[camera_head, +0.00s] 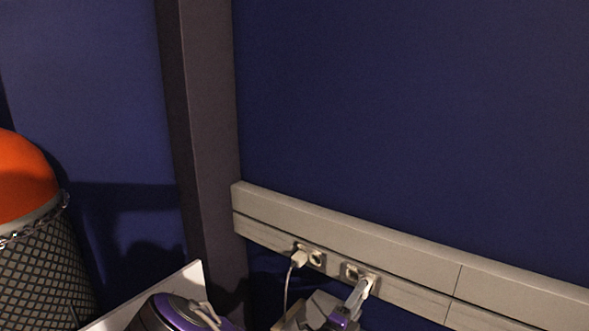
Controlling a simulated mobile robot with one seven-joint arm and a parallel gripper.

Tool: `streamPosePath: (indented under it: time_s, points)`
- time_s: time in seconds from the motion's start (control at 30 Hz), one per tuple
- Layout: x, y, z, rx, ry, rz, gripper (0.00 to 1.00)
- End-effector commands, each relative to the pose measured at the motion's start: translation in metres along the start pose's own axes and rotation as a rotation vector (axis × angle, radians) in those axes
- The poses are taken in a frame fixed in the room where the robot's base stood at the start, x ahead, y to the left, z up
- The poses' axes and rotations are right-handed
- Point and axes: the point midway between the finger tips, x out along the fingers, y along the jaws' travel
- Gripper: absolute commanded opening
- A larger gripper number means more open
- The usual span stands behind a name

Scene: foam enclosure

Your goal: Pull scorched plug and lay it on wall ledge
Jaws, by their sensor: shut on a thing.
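A grey trunking rail runs along the blue wall, and its top forms the wall ledge (350,222). A white plug with a pale cable (299,258) sits in the left socket pair (316,257). My gripper (364,287) comes up from below and reaches to the right socket pair (352,271). Its fingers are shut at the right-hand socket there, on what seems to be the scorched plug. The fingers mostly hide the plug, so scorch marks do not show. I cannot tell whether the plug is still seated in the socket.
A dark post (200,130) stands left of the rail. An orange dome on a mesh-patterned drum (40,265) stands at the far left. A white panel edge (150,293) shows at the lower left, beside my purple and grey arm. The ledge looks clear along its visible length.

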Motion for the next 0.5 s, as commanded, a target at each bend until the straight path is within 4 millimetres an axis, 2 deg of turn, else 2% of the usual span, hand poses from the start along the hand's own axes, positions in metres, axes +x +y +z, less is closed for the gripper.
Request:
streamPosePath:
  time_s: [0.5]
  points:
    - [-0.016, -0.001, 0.000, 0.000, -0.001, 0.000, 0.00]
